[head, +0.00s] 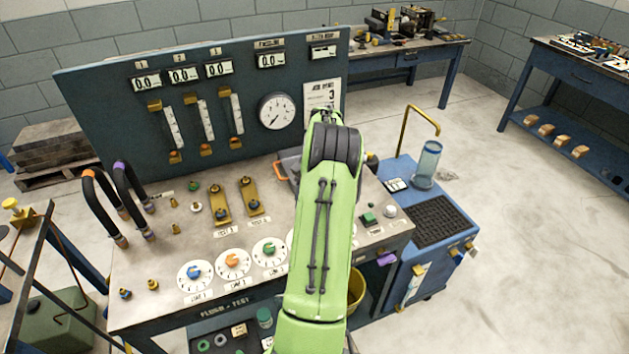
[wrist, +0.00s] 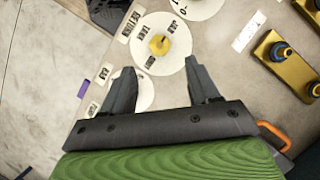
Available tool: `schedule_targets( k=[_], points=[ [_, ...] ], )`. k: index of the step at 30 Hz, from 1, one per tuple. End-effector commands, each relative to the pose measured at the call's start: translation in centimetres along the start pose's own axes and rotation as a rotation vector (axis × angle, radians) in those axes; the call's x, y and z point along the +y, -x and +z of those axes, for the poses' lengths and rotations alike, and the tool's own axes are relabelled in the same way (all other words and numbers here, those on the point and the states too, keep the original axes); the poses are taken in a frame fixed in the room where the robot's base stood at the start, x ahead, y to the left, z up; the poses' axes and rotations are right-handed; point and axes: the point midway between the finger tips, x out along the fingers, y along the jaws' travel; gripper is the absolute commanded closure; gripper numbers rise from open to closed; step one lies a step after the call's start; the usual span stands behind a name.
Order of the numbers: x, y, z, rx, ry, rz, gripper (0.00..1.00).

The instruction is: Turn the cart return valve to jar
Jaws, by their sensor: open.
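In the wrist view, a yellow knob (wrist: 159,45) sits at the centre of a white round dial (wrist: 181,62) with small labels around it. Another white dial (wrist: 146,92) shows partly between the fingers. In the head view my green arm hides the gripper and this part of the bench.
The bench (head: 150,235) carries a blue-knob dial (head: 195,274), an orange-knob dial (head: 233,263) and a green-knob dial (head: 270,252). A gauge panel (head: 100,115) stands behind. A blue cart (head: 400,250) with a clear cylinder (head: 427,163) stands at right. An orange handle (wrist: 274,135) lies near the gripper.

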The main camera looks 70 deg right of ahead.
Motion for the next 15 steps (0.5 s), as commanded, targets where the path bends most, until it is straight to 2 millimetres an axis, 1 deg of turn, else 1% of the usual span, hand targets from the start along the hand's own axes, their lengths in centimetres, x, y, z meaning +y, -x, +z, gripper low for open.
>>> schedule_targets(
  k=[1,3,6,10,15],
  points=[
    [-0.1,1.7,0.0,0.005,0.0,-0.002,0.4],
    [0.0,3.6,0.0,0.004,0.0,-0.001,0.4],
    [0.0,6.0,0.0,0.004,0.001,-0.001,0.4],
    [0.0,7.5,0.0,0.0,0.0,0.0,0.4],
    [0.0,7.9,0.0,-0.001,0.0,0.001,0.4]
  ],
)
